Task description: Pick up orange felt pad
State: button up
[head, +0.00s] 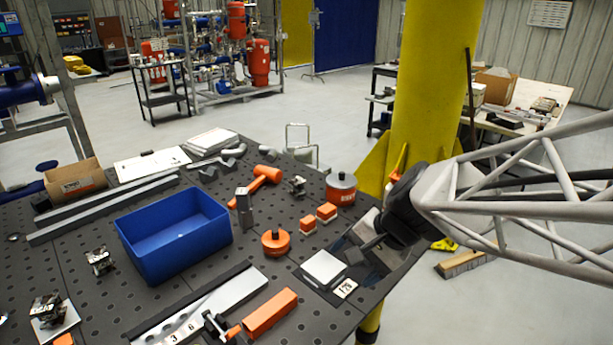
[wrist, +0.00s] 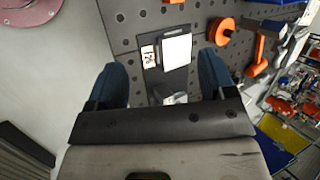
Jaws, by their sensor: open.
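I cannot tell for sure which orange piece is the felt pad. Two small orange blocks with pale lower edges, one nearer (head: 307,225) and one farther (head: 326,211), sit near the table's right side. A larger orange bar (head: 270,313) lies near the front. My gripper (wrist: 163,80) is open and empty, with its two dark fingers apart. In the wrist view, a white square plate (wrist: 177,50) shows ahead between and beyond the fingertips. In the head view my gripper (head: 368,247) is at the table's right edge, beside that plate, right of and nearer than the small blocks.
A numbered tag (head: 345,288) lies by the plate. A yellow column (head: 430,100) rises beyond the table's right edge.

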jog(key=w+a+f+m+t+y, duration=0.1)
jog(key=w+a+f+m+y, duration=0.1)
jog(key=w+m, duration=0.4)
jog(key=w+a+f+m+t+y, duration=0.2)
jog(key=w+a+f+m, duration=0.15)
jog(key=w, duration=0.55)
jog(key=m+t, duration=0.4)
jog(key=m, duration=0.6)
send_near(308, 219)
jog(key=shift+w+a+f, duration=0.1)
jog(key=shift+a+f, duration=0.05)
jog(key=shift+a, duration=0.35)
jog(key=shift+w+a+f, duration=0.1)
jog(key=shift+a+f, duration=0.05)
jog(key=shift+a, duration=0.35)
jog(key=shift+w+d+f+m+t, duration=0.15)
jog(key=shift+w+f+m+t, duration=0.15)
jog(key=shift+w+f, duration=0.1)
jog(key=shift+x, duration=1.3)
jog(key=shift+x, duration=2.55)
jog(key=shift+r, duration=0.1)
jog(key=shift+c, duration=0.2)
jog(key=c, duration=1)
